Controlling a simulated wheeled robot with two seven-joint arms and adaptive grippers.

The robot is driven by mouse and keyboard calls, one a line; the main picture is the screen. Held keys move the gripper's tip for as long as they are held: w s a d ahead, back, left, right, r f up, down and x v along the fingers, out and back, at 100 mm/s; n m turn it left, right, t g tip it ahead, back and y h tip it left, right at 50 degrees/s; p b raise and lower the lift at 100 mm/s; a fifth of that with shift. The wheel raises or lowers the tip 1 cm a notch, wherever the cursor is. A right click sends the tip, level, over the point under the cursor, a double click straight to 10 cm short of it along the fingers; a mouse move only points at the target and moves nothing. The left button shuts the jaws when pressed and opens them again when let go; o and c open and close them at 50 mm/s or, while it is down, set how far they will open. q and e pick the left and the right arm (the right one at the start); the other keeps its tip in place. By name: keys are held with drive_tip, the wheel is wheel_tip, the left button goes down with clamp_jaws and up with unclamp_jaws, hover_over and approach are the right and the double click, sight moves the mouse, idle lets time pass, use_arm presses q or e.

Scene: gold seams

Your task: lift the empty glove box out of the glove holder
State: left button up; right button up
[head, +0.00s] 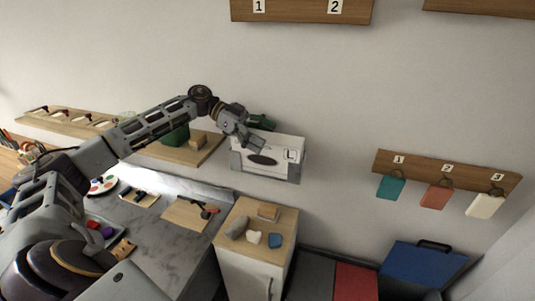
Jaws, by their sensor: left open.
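A white glove box (290,143) marked with an "L" and a dark oval opening sits in a grey wall-mounted glove holder (295,175). My left gripper (256,147) is open in front of the box's upper left part. From this view I cannot tell whether its fingers touch the box. Part of the box's left side is hidden behind the gripper. My right gripper is not in view.
A wooden shelf (208,155) with a green object is left of the holder. Below are a grey counter (150,222) and a wood-topped cabinet (284,215). A numbered hook board (450,177) with tags hangs right. A blue case (425,265) stands lower right.

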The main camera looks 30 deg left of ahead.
use_arm(q)
drive_tip(key=shift+c, duration=0.3)
drive_tip(key=c, duration=0.9)
drive_tip(key=shift+s+f, duration=0.1)
drive_tip(key=shift+c, duration=1.1)
drive_tip(key=shift+r, duration=5.1)
